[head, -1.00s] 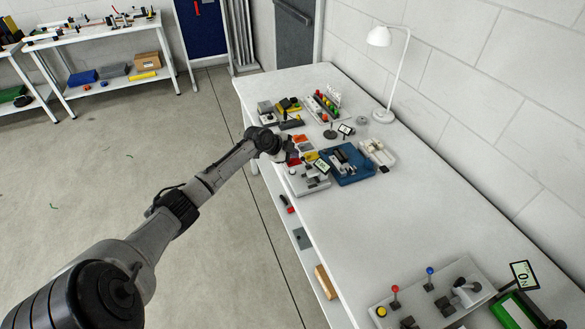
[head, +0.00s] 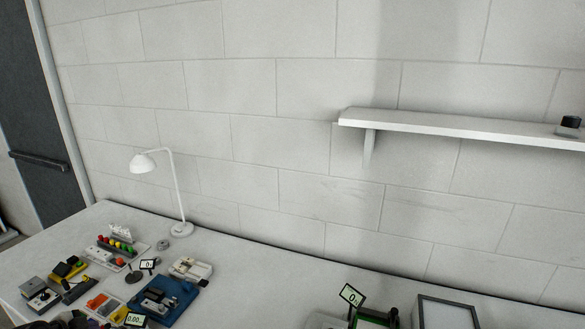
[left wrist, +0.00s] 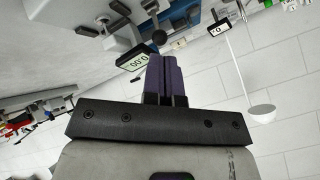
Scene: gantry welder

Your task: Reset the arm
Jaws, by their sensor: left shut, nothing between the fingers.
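My left gripper (left wrist: 167,76) shows in the left wrist view with its purple fingers together and nothing between them. Its fingertips point toward a small device with a digital display (left wrist: 137,61) and a blue device (left wrist: 192,22), and I cannot tell the gap to them. In the head view the same blue device (head: 166,300) and display (head: 136,320) stand on the white workbench (head: 235,290). My left arm is almost wholly out of the head view. My right gripper is not in view.
A white lamp (head: 180,228) stands at the back of the bench, near a board with coloured knobs (head: 117,246). A wall shelf (head: 450,126) hangs at the right. A green device (head: 375,318) and a grey-framed panel (head: 447,314) are at the lower right. The bench's middle is clear.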

